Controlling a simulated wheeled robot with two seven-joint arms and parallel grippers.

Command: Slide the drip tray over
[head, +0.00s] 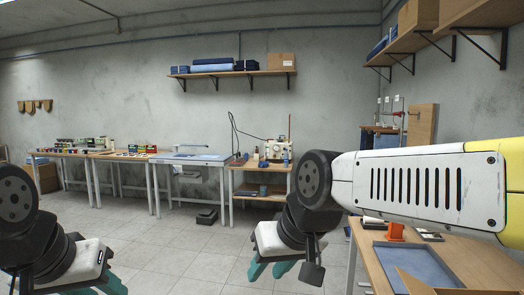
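No thing that I can surely name as the drip tray shows in the head view. A flat blue rectangular piece (418,268), which may be a tray or a mat, lies on the wooden table (470,262) at the lower right. My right gripper (272,268), with teal fingers, hangs left of that table over the floor. My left gripper (112,285) is at the lower left, partly cut off by the bottom edge. The finger gaps of both are too unclear to tell open from shut. I see nothing held in either.
Along the back wall stand a bench with a sewing machine (277,149), a blue-topped table (190,157) and tables with colourful items. The tiled floor between is mostly clear.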

